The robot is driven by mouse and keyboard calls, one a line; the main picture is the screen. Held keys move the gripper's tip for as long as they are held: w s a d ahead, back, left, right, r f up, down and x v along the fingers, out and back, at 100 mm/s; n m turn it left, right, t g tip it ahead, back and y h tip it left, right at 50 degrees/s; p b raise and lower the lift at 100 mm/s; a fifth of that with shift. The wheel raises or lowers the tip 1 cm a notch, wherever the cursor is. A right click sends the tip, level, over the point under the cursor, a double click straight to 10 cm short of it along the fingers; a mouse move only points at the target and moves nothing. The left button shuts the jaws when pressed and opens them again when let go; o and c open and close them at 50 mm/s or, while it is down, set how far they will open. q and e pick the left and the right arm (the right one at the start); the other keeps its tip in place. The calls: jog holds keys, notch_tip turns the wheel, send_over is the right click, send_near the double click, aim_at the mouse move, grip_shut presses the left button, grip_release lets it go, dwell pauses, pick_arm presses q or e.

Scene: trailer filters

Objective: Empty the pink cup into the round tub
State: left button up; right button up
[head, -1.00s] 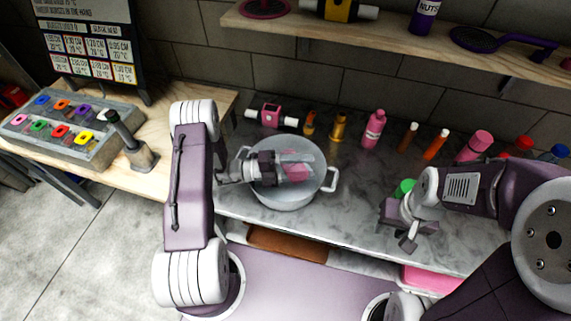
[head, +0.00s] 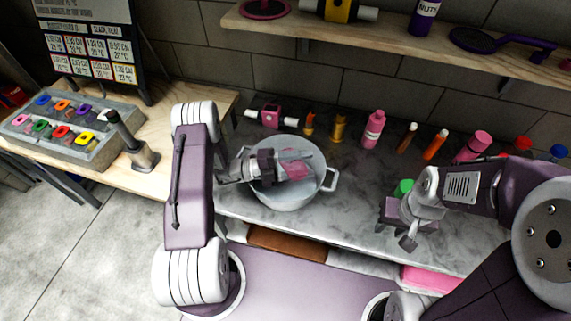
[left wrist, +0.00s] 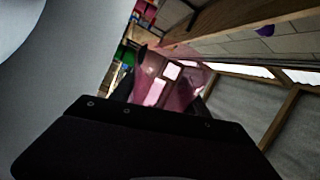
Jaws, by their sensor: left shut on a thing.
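The round tub (head: 287,198) is a grey two-handled pot on the marble counter. The pink cup (head: 296,167) is over the tub's opening, tilted, between the fingers of my left gripper (head: 290,166). In the left wrist view the pink cup (left wrist: 172,88) shows beyond the dark gripper body and looks translucent. My left gripper is shut on it. The cup's contents cannot be made out. My right gripper (head: 400,220) is low over the counter to the right, by a green-capped item (head: 404,187); its fingers are partly hidden and too small to judge.
Several bottles line the wall, including a pink bottle (head: 373,130) and an orange one (head: 435,145). A grey tray of coloured pieces (head: 62,132) lies on the wooden table at left. A shelf (head: 400,50) hangs above.

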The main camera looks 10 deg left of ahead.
pick_arm(q)
jog(key=shift+w+a+r+n+t+h+p, duration=0.1)
jog(key=shift+w+r+n+t+h+p, duration=0.05)
jog(key=shift+r+n+p, duration=0.3)
jog(key=shift+w+a+r+n+t+h+p, duration=0.15)
jog(key=shift+r+n+p, duration=0.15)
jog(key=shift+r, duration=0.25)
jog(key=shift+w+a+r+n+t+h, duration=0.1)
jog(key=shift+w+a+r+n+t, duration=0.15)
jog(key=shift+n, duration=0.45)
jog(key=shift+w+a+r+n+t+h, duration=0.1)
jog(key=shift+w+n+t, duration=0.2)
jog(key=shift+n, duration=0.35)
jog(key=shift+w+a+r+n+t+h, duration=0.1)
jog(key=shift+w+a+r+n+t, duration=0.2)
jog(key=shift+n, duration=0.4)
dwell(0.9)
jog(key=shift+s+d+f, duration=0.1)
jog(key=shift+s+d, duration=0.05)
dwell(0.7)
